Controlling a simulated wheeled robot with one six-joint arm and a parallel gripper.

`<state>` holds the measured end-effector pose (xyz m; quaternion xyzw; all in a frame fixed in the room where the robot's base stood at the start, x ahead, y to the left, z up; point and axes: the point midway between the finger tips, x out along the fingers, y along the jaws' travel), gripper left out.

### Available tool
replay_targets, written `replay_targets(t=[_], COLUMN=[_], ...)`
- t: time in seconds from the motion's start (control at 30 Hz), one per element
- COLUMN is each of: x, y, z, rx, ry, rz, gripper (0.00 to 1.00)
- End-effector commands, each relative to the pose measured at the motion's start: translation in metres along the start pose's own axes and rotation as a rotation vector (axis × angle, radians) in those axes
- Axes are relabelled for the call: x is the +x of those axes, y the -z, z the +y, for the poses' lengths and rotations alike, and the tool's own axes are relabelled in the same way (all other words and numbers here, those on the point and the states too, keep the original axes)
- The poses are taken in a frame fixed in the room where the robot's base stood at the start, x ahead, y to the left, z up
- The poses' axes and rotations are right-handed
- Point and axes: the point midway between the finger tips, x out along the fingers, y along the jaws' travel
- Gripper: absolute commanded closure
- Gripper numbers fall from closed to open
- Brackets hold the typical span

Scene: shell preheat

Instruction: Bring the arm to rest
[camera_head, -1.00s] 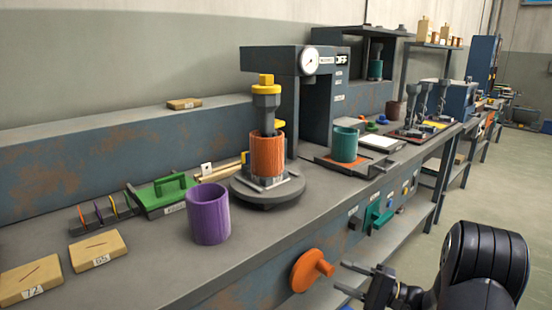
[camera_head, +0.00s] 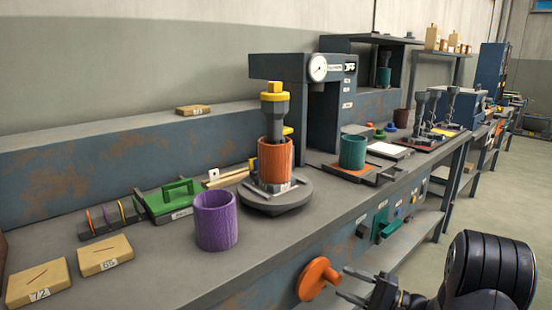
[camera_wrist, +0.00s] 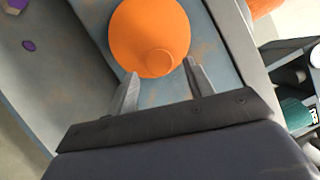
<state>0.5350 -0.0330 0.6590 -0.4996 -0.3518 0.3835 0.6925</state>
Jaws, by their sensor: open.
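My gripper (camera_head: 352,284) is low at the right of the head view, in front of the bench's front face. Its two fingers are apart and empty. An orange round knob (camera_head: 318,278) on the bench front is just left of the fingertips. In the wrist view the same orange knob (camera_wrist: 150,38) lies beyond my open fingers (camera_wrist: 160,88), with its small stub facing me. I cannot tell whether the fingertips touch it. My arm's dark wrist and links show at the lower right of the head view.
The bench (camera_head: 150,265) carries a purple cup (camera_head: 215,222), an orange shell (camera_head: 275,162) on a round base, a teal cup (camera_head: 353,152), a green-handled block (camera_head: 172,199) and numbered wooden blocks (camera_head: 104,256). A green handle (camera_head: 388,228) sticks out of the bench front. Floor (camera_head: 480,200) at right is clear.

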Motion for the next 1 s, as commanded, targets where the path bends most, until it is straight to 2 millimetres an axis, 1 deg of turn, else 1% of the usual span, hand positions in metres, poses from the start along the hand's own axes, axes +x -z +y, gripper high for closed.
replay_targets(t=[0.03,0.4,0.43,0.5,0.9,0.97,1.0], x=[-0.011,-0.086,-0.080,-0.062,0.019,0.029,0.026], y=[0.001,0.000,0.000,-0.001,-0.001,-0.001,-0.001], z=[-0.002,-0.002,0.000,0.002,0.002,-0.001,-0.006], rx=[0.000,0.000,0.000,0.000,-0.002,-0.014,-0.069], ry=[0.001,0.001,-0.001,-0.002,-0.002,-0.005,-0.026], rz=[0.005,0.005,-0.002,-0.007,-0.005,-0.004,0.000], gripper=[0.50,0.50,0.50,0.50,0.50,0.50,0.50])
